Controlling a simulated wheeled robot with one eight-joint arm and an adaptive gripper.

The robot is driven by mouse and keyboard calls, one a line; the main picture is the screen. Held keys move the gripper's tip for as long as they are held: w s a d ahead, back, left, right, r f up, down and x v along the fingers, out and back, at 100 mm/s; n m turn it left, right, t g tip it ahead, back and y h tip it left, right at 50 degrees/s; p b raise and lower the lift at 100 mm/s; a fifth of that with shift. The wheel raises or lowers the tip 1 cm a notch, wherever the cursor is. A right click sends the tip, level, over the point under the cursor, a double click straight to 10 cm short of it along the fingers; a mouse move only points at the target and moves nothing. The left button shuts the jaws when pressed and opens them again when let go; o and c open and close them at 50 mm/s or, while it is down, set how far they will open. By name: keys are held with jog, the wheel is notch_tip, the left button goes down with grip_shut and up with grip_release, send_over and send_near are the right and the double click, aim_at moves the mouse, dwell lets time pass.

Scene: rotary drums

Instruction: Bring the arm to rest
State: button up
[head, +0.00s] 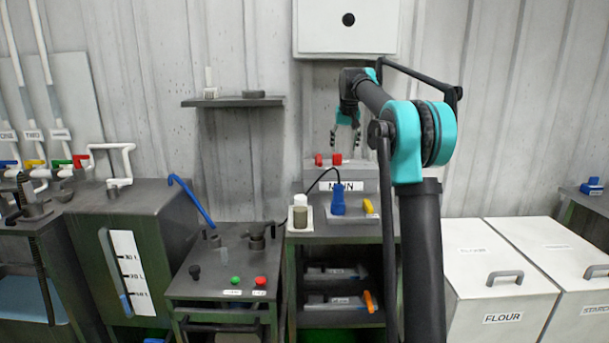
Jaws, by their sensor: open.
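My gripper (345,125) hangs in the air with its fingers pointing down and apart. It is open, and I see nothing between its fingers. It shows above and behind the red knobs (327,159) of a grey unit labelled MAIN, though I cannot tell how near it is. My arm (410,145) is raised and bent, with its black and teal joint right of the picture's middle. Its lower link hides part of the wall and of the shelf stand's right side.
A stand (330,233) holds a blue-handled tool (338,200) and a small jar (300,214). Left are a bench with green and red buttons (260,281) and a tank with a blue lever (193,200). White FLOUR (500,318) and STARCH bins stand right. A wall shelf (232,102) is upper left.

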jog(key=s+d+f, duration=0.1)
jog(key=s+f, duration=1)
jog(key=s, duration=0.6)
jog(key=s+d+f, duration=0.1)
jog(key=s+f, duration=1)
jog(key=s, duration=0.5)
jog(key=s+d+f, duration=0.2)
jog(key=s+f, duration=1)
jog(key=s, duration=0.5)
jog(key=shift+s, duration=0.3)
